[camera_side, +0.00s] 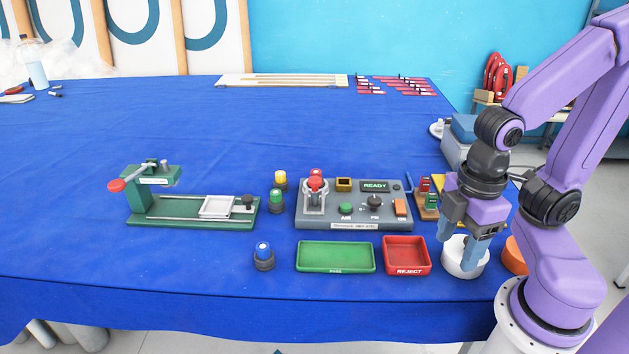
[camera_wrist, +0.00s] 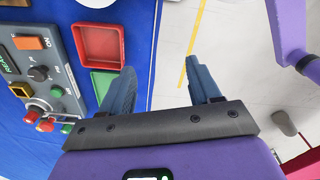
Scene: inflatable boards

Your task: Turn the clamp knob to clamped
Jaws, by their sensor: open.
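A grey control panel (camera_side: 345,222) stands on the blue table with a black knob (camera_side: 374,202) near its middle, which also shows in the wrist view (camera_wrist: 38,73). A green fixture (camera_side: 160,216) at the left has a sliding white plate and a small black knob (camera_side: 248,201) at its right end. I cannot read which knob is the clamp knob or its setting. My gripper (camera_side: 478,246) is open and empty, pointing down right of the panel, by a white round container (camera_side: 462,268). Its fingers show apart in the wrist view (camera_wrist: 162,72).
A green tray (camera_side: 335,243) and a red REJECT tray (camera_side: 406,240) lie in front of the panel. Yellow, green and blue button posts stand left of it; the blue one (camera_side: 263,258) is nearest the front.

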